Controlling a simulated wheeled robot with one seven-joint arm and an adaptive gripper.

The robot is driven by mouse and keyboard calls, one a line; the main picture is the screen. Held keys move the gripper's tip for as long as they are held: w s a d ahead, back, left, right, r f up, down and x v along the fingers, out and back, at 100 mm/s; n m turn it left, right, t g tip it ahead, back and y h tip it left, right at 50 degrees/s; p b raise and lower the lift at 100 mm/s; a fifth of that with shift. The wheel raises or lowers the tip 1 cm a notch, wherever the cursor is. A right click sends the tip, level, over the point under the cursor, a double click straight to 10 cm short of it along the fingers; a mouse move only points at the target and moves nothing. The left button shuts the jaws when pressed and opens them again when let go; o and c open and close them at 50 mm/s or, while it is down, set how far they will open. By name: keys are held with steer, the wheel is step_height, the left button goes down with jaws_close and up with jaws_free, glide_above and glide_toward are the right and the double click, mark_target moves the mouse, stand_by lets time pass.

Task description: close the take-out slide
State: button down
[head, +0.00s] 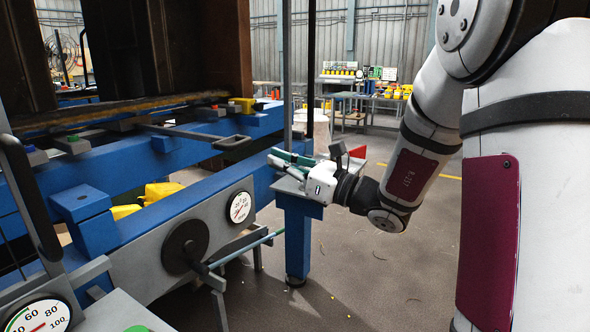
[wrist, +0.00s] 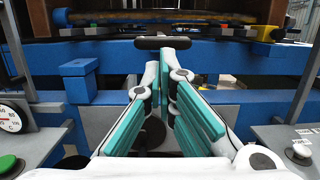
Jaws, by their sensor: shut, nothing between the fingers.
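A grey bar with a black handle (head: 232,142), which I take to be the take-out slide, sticks out from the blue machine frame (head: 130,158) in the head view. In the wrist view the black handle (wrist: 165,42) lies crosswise just beyond my fingertips. My gripper (head: 275,160), white with teal finger pads, is to the right of the handle in the head view. In the wrist view my gripper (wrist: 166,68) is shut, with its fingers converging toward the handle and nothing held. I cannot tell whether the tips touch the handle.
A black round hub (head: 186,246) and a dial gauge (head: 240,207) are on the machine's front panel. Yellow jerry cans (head: 160,191) lie behind the lower blue beam. A grey-topped blue post (head: 297,235) stands below my gripper. The floor (head: 390,270) to the right is mostly clear.

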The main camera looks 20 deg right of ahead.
steer(key=x, duration=0.7)
steer(key=shift+a, duration=0.15)
